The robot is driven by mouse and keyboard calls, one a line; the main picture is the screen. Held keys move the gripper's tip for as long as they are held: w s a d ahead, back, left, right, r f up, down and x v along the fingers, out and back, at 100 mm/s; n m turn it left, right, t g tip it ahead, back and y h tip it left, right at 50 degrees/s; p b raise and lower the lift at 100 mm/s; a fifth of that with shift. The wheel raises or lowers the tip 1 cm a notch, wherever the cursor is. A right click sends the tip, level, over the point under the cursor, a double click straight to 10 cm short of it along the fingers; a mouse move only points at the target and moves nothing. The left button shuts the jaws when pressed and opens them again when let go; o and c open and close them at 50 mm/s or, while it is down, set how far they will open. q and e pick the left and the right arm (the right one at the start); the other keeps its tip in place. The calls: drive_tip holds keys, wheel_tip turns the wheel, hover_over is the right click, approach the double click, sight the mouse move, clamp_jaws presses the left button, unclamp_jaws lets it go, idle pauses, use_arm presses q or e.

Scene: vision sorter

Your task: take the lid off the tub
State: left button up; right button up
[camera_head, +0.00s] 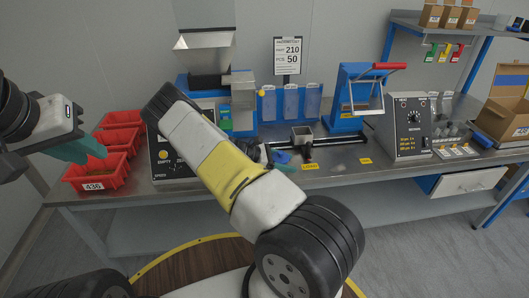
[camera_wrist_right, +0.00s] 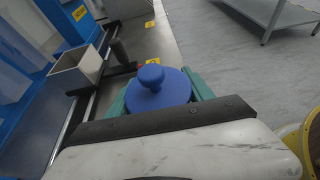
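A round blue lid with a ball-shaped knob (camera_wrist_right: 150,78) is in the middle of the right wrist view. My right gripper (camera_wrist_right: 160,93) has its teal fingers on either side of the lid, close to its rim. I cannot tell whether they press on it. The tub under the lid is hidden. In the head view a bit of blue (camera_head: 282,157) shows beside a teal finger of my right gripper (camera_head: 285,168), mostly behind my right arm. My left gripper (camera_head: 85,148) is over the red bins at the left; its opening cannot be made out.
Red bins (camera_head: 95,185) stand at the left end of the grey bench (camera_head: 340,180). A small grey open box (camera_wrist_right: 80,70) on a dark rail is beside the lid. A blue press (camera_head: 347,100) and a control box (camera_head: 405,130) stand further right. The bench front right of centre is fairly clear.

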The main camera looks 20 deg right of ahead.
sight(287, 157)
drive_tip(key=c, duration=0.4)
drive_tip(key=shift+r, duration=0.15)
drive_tip(key=shift+r, duration=0.7)
drive_tip(key=shift+s+a+r, duration=0.15)
drive_tip(key=shift+a+r, duration=0.05)
drive_tip(key=shift+r, duration=0.85)
drive_tip(key=s+a+r, duration=0.1)
drive_tip(key=s+a, duration=0.7)
drive_tip(key=s, duration=0.5)
drive_tip(key=shift+a+r, duration=0.15)
drive_tip(key=shift+a, duration=0.15)
drive_tip(key=o, duration=0.8)
clamp_jaws()
drive_tip(key=shift+w, duration=0.1)
